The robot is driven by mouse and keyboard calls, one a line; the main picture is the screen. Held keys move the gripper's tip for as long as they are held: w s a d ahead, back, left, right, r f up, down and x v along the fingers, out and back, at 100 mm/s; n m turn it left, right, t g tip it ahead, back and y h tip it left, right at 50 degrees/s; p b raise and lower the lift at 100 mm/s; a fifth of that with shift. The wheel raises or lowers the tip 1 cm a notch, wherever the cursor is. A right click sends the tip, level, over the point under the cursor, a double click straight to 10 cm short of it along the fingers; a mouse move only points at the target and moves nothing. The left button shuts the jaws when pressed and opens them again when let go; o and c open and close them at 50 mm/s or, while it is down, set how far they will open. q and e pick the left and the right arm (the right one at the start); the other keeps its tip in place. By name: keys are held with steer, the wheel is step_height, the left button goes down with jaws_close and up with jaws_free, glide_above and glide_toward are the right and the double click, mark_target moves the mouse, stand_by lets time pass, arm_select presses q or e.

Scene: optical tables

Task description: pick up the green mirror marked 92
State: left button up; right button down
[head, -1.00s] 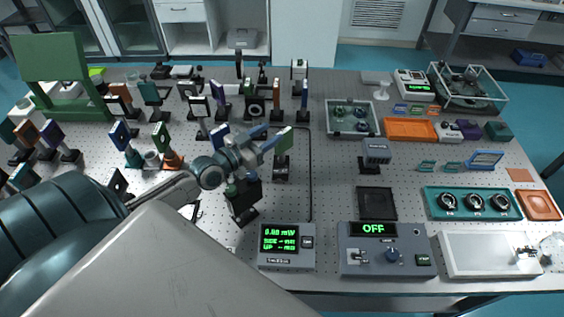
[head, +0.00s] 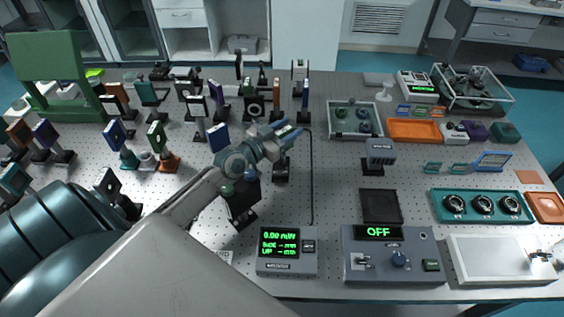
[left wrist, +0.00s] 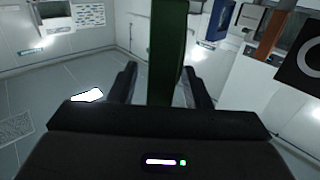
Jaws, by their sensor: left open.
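A green plate-like mirror (left wrist: 167,50) stands upright in the left wrist view, between the two dark fingers of my left gripper (left wrist: 160,88). The gripper is open, with a gap visible on each side of the plate; I cannot tell how far it reaches between the fingers. No number is readable on it. In the head view my left gripper (head: 288,135) is over a dark post base (head: 281,172) and hides the green plate there. My right gripper is not in view.
Several mounted optics crowd the left and back, including a blue plate (head: 218,137) close beside my left gripper. A dark block (head: 243,203) stands below it. A power meter (head: 287,250) and an OFF-display box (head: 392,255) line the front edge.

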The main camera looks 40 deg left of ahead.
arm_select(q)
steer(key=shift+c, duration=0.2)
jaws_close()
stand_by(1.3)
